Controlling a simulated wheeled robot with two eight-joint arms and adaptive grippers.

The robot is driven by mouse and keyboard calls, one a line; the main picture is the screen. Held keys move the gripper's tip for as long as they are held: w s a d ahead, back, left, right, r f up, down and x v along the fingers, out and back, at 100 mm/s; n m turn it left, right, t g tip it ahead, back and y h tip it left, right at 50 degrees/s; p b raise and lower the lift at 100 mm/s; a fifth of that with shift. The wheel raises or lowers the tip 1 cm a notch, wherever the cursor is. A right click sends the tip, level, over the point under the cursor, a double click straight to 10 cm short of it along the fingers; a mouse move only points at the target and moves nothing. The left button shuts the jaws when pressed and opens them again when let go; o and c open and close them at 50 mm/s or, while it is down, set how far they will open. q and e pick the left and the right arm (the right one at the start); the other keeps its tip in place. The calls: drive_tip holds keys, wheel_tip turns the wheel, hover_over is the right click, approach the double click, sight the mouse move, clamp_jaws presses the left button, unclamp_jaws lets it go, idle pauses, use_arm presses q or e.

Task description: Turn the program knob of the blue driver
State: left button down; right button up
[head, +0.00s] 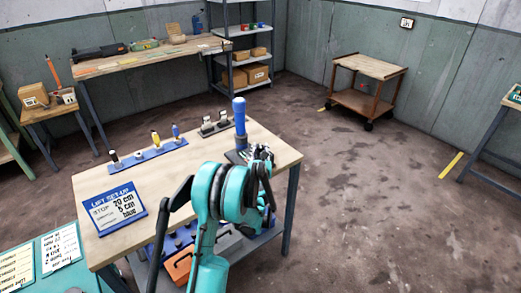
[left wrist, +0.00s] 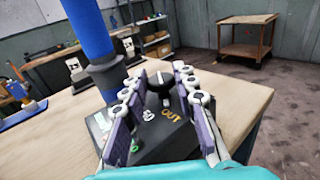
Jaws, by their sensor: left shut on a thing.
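The blue driver (head: 240,115) stands upright near the right back corner of the wooden table, and its blue column also shows at the left in the left wrist view (left wrist: 90,28). Its dark base (left wrist: 165,145) carries an orange "OUT" mark and a small green spot. The black program knob (left wrist: 158,92) with a white pointer line sits on this base. My left gripper (left wrist: 160,84) is shut on the knob, with one finger on each side. In the head view my left gripper (head: 262,156) partly hides the base, and the knob cannot be made out there.
A lower shelf (head: 178,244) holds an orange item. The floor to the right is mostly clear.

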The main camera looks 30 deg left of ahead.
use_arm(q)
drive_tip(key=m+h, duration=0.1)
drive_tip(key=m+t+h, duration=0.1)
drive_tip(key=h, duration=0.1)
drive_tip(key=m+h+b, duration=0.1)
drive_tip(key=shift+s+a+t+h, duration=0.15)
drive_tip(key=shift+a+t+h, duration=0.2)
drive_tip(key=shift+t+h, duration=0.05)
drive_tip(key=shift+a+m+h+b, duration=0.1)
drive_tip(key=shift+m+h+b, duration=0.05)
drive_tip(key=shift+m+h, duration=1.3)
drive_tip(key=shift+a+m+h+b, duration=0.15)
drive_tip(key=shift+m+h, duration=0.7)
drive_tip(key=shift+h, duration=1.1)
drive_tip(key=shift+d, duration=0.1)
drive_tip(key=c, duration=1.2)
unclamp_jaws()
drive_tip(key=s, duration=0.4)
drive_tip(key=s+a, duration=0.1)
drive_tip(key=s, duration=0.3)
drive_tip(key=s+a, duration=0.1)
drive_tip(key=s, duration=0.2)
drive_tip(key=shift+s, duration=0.4)
